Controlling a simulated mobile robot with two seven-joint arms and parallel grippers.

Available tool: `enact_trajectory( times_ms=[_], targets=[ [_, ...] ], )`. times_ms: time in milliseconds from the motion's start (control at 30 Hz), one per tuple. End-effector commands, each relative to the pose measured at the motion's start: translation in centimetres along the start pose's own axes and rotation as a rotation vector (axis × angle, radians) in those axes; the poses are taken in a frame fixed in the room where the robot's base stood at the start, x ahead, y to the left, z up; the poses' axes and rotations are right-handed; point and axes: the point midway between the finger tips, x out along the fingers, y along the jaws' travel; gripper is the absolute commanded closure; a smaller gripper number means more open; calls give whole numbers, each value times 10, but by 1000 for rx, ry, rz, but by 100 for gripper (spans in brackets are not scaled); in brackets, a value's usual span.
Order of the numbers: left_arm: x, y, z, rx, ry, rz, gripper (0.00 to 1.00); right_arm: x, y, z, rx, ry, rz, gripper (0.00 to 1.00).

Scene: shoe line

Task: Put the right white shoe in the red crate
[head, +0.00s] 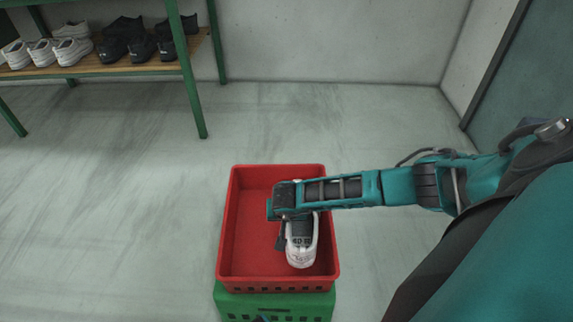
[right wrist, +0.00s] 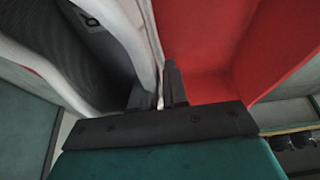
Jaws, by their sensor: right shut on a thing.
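The white shoe (head: 302,250) hangs from my right gripper (head: 284,228) over the right half of the red crate (head: 230,235). Its toe points toward the bottom of the head view. In the right wrist view my right gripper (right wrist: 160,90) is shut on the edge of the white shoe (right wrist: 135,30), and the shoe's dark inside faces the camera. The red crate wall (right wrist: 265,45) shows beside it. I cannot tell whether the shoe touches the crate floor.
The red crate stands on a green crate (head: 275,305). A green-framed rack (head: 190,75) at the upper left holds several white shoes (head: 45,50) and black shoes (head: 140,42) on a wooden shelf. The grey floor around the crates is clear.

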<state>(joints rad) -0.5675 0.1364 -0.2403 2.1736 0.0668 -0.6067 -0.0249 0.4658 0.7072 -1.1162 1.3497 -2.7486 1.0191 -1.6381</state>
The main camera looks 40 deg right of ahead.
Motion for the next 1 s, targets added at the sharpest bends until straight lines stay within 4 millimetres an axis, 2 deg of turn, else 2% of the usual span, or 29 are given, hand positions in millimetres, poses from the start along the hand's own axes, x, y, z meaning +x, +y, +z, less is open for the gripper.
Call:
enact_trajectory(
  times_ms=[400, 900, 933, 1000],
  targets=[
    [1, 0, -2, 0, 5, 0, 100, 33, -1, 13, 0, 2, 0, 100],
    [1, -1, 1, -2, -1, -2, 100, 40, -1, 16, -1, 2, -1, 100],
    [0, -1, 2, -2, -2, -2, 100, 40, -1, 16, -1, 2, -1, 83],
    [0, 0, 3, -3, -5, -2, 100, 40, -1, 16, -1, 2, -1, 77]
  ],
)
